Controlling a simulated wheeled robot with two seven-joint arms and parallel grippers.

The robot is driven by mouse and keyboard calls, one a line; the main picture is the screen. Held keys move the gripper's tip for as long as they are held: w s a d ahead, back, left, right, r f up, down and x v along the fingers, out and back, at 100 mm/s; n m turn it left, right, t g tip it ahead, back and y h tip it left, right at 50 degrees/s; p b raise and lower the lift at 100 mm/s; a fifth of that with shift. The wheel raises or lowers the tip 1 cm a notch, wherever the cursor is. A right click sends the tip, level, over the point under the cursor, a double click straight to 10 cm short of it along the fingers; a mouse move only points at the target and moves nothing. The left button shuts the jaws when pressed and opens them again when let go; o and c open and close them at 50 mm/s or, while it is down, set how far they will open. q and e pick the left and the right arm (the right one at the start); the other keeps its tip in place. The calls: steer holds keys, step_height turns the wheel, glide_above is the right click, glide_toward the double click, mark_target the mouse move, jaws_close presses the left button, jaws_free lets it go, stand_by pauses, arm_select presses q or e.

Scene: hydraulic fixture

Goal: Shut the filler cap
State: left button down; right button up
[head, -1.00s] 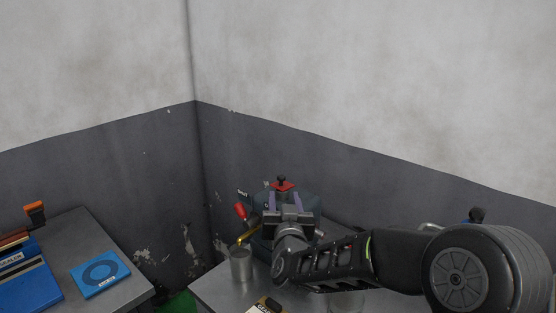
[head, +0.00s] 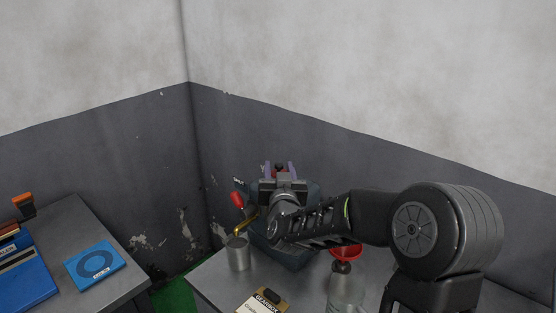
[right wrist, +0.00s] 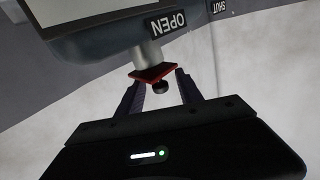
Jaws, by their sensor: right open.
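The filler cap is a red plate with a black knob; in the head view (head: 280,168) it is largely hidden behind my right gripper (head: 279,170). In the right wrist view the red cap (right wrist: 152,73) sits at the end of a grey neck on the dark tank (right wrist: 120,38), with its black knob (right wrist: 160,88) pointing towards my palm. My right gripper (right wrist: 160,78) is open, one finger on each side of the cap and knob. I cannot tell whether the fingers touch it. My left gripper is not in view.
A red-handled lever (head: 237,199) and a brass spout (head: 245,225) are left of the tank, above a metal cup (head: 238,254). A labelled block (head: 263,303) lies in front.

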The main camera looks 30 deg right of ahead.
mark_target(278, 163)
steer(key=shift+p+x, duration=0.4)
steer(key=shift+x, duration=1.45)
jaws_close()
